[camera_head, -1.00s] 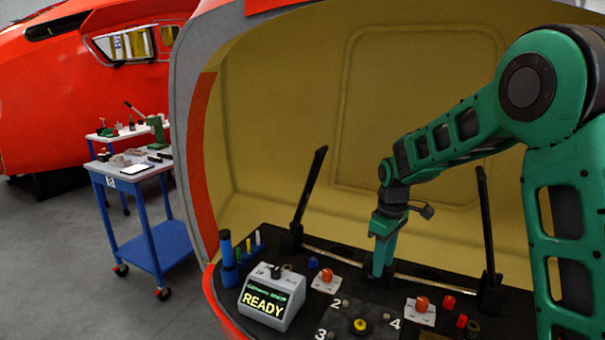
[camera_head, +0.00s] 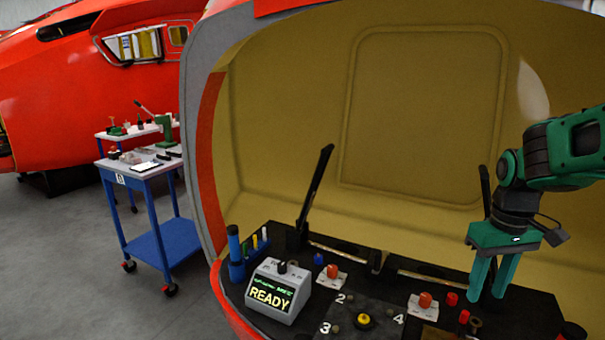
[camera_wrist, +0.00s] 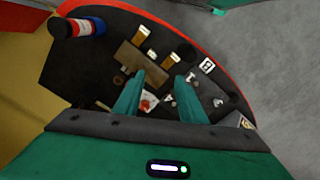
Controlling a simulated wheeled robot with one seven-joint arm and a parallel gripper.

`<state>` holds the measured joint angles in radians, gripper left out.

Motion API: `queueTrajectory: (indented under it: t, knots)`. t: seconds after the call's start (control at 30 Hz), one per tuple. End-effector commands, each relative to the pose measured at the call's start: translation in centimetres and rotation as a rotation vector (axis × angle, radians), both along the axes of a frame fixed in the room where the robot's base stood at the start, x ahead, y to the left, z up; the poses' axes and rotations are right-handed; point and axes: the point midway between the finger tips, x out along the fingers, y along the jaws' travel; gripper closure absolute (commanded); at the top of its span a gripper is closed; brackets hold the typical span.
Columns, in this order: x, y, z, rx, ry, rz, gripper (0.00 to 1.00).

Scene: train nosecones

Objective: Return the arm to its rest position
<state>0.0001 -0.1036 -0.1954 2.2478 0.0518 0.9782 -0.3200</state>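My green gripper (camera_head: 493,280) hangs at the right of the head view, fingers pointing down, above the right part of the black console (camera_head: 400,272). Its two fingers are a small gap apart and nothing shows between them. In the wrist view my gripper (camera_wrist: 157,80) also shows its two fingers apart, with the console below them. My arm comes in from the right edge of the head view, bent at the wrist.
A grey box (camera_head: 278,291) reading READY stands at the console's left. Two upright black levers rise from the console, the left lever (camera_head: 315,190) clear of my arm, the right one behind my gripper. A blue cart (camera_head: 165,245) stands outside the red shell at left.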

Motion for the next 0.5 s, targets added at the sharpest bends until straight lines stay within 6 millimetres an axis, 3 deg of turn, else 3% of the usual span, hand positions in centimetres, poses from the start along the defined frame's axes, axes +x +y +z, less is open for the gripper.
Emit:
queueTrajectory:
  t: [0.1,0.3,0.5]
  knots:
    - [-5.3,-1.8,0.6,0.004,-0.004,-0.172,0.63]
    - [-13.3,-3.2,0.2,0.012,-0.001,-0.437,0.63]
    - [-18.1,-3.2,-0.6,0.019,0.004,-0.599,0.63]
